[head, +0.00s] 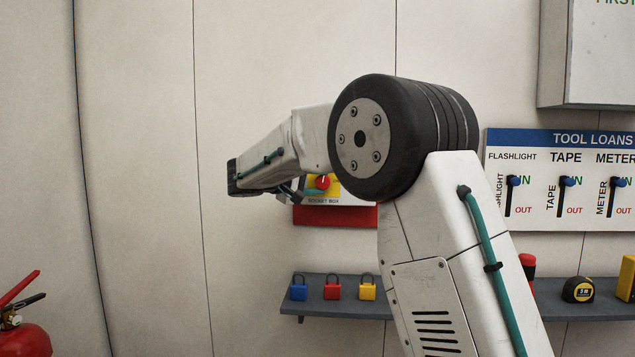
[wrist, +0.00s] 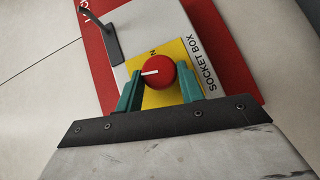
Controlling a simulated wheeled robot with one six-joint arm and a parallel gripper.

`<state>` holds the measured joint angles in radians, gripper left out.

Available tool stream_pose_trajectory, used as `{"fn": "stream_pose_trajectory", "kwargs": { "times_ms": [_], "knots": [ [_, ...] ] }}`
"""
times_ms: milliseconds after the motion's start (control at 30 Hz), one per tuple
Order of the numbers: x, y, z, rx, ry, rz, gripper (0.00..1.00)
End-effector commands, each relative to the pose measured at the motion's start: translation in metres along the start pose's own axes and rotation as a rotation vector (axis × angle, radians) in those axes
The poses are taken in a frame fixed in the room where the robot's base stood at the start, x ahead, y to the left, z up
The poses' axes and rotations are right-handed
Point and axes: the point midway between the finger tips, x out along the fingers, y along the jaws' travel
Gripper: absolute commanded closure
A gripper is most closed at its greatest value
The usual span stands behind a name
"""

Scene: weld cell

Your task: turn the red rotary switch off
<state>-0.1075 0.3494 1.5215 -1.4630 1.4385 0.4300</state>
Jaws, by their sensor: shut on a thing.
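The red rotary switch (wrist: 160,73) sits on a yellow plate (wrist: 188,50) on the grey socket box. Its white pointer mark points left in the wrist view, beside a partly hidden label of which an "N" shows. My gripper (wrist: 160,90) is shut on the switch, with one teal finger on each side of the knob. In the head view the switch (head: 323,182) shows just beyond my gripper (head: 291,191), and my arm covers part of the box.
A grey lever (wrist: 101,35) stands out from the box near the switch. Below the box, a shelf (head: 330,310) carries blue, red and yellow padlocks. A tool loans board (head: 560,215) hangs at right, and a fire extinguisher (head: 20,335) stands at lower left.

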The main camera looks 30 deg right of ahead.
Motion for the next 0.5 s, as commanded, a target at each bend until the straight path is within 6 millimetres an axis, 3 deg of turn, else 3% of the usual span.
{"fn": "stream_pose_trajectory", "kwargs": {
  "times_ms": [500],
  "knots": [
    [0.0002,-0.0044,0.0005,-0.149,0.000,0.145,0.85]
  ]
}}
